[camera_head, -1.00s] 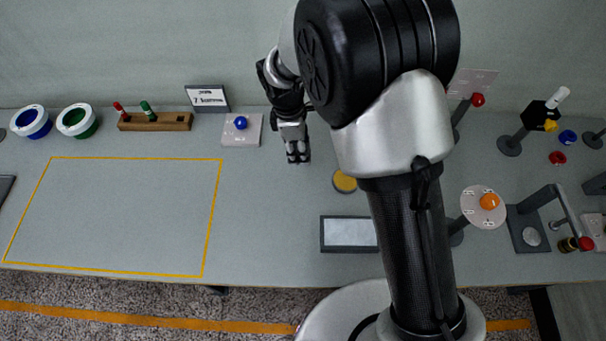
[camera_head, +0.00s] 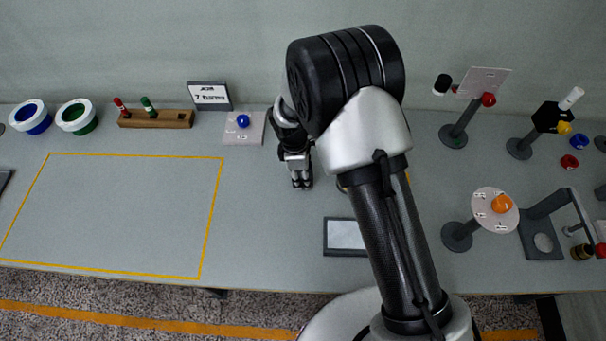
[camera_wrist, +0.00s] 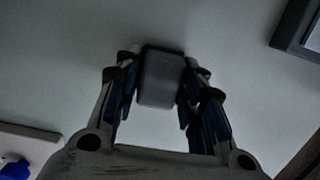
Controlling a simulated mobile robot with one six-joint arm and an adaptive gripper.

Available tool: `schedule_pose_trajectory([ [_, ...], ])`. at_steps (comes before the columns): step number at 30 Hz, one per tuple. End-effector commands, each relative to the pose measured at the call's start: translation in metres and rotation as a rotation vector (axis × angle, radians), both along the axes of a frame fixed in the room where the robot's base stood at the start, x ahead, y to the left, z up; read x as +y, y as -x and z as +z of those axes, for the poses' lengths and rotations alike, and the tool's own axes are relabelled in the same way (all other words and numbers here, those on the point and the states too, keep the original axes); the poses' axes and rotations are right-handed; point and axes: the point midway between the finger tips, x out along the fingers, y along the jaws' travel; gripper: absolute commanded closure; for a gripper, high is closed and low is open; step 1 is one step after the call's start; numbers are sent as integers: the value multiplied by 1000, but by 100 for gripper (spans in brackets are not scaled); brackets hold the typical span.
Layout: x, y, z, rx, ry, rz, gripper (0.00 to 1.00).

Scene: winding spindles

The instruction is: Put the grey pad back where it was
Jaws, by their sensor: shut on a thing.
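The grey pad (camera_wrist: 161,80) is a small rounded block between my gripper's fingers in the wrist view. My gripper (camera_head: 302,184) is shut on it and points down over the bench, right of and below the plate with the blue ball. My gripper also shows in the wrist view (camera_wrist: 160,88), with one finger on each side of the pad. In the head view the pad cannot be told apart from the fingers. I cannot tell whether the pad touches the bench.
A white plate with a blue ball (camera_head: 243,121) lies left of my gripper. A dark-framed tray (camera_head: 345,250) lies below it. A yellow-outlined area (camera_head: 110,215) on the left is empty. Stands with coloured balls, such as the orange one (camera_head: 502,204), are on the right.

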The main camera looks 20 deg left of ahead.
Motion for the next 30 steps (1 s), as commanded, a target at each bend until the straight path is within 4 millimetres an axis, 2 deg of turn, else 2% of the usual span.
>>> schedule_pose_trajectory([
  [6,0,0,-3,0,0,0,82],
  [7,0,0,-4,1,0,0,62],
  [16,0,0,-2,1,1,0,43],
  [25,0,0,-1,1,0,0,43],
  [30,2,0,16,-1,0,1,43],
])
